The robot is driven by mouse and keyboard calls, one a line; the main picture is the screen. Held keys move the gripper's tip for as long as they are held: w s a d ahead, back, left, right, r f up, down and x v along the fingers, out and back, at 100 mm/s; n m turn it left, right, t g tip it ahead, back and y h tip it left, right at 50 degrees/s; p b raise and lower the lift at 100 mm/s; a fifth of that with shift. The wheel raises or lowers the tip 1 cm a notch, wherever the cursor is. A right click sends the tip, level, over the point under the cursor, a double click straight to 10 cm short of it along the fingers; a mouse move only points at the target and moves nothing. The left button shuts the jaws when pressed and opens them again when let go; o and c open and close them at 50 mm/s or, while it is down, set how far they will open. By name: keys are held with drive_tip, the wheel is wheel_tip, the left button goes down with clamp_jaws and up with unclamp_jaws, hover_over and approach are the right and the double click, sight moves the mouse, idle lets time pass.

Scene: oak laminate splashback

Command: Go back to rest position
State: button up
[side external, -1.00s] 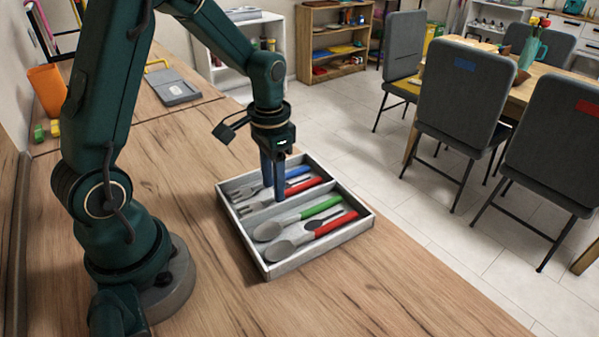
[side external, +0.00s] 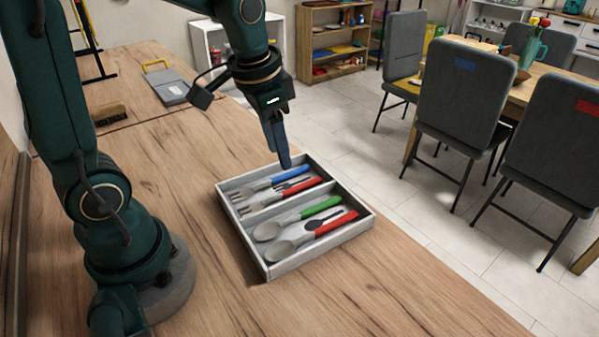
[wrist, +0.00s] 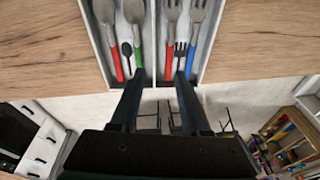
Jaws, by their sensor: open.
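My gripper (side external: 284,160) is raised above the far end of the cutlery tray (side external: 318,256) in the side external view, tilted, with nothing between its fingers. In the wrist view, the two dark fingers of my gripper (wrist: 156,82) stand apart. The grey tray lies on the wooden counter. One compartment holds forks with blue (side external: 291,171) and red (side external: 304,187) handles. The other holds spoons with green (side external: 321,207) and red (side external: 337,223) handles.
A brush (side external: 110,113) and a grey clipboard-like board (side external: 168,86) lie at the back of the counter. The counter is clear in front of the tray. Chairs (side external: 465,90) and a table stand on the floor beyond the counter edge.

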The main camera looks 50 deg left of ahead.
drive_tip(key=s+d+r+n+t, duration=0.1)
drive_tip(key=s+d+r+t, duration=0.2)
drive_tip(key=s, duration=0.6)
drive_tip(key=shift+s+d+n, duration=0.3)
drive_tip(key=shift+s+d, duration=0.05)
drive_tip(key=shift+d, duration=0.45)
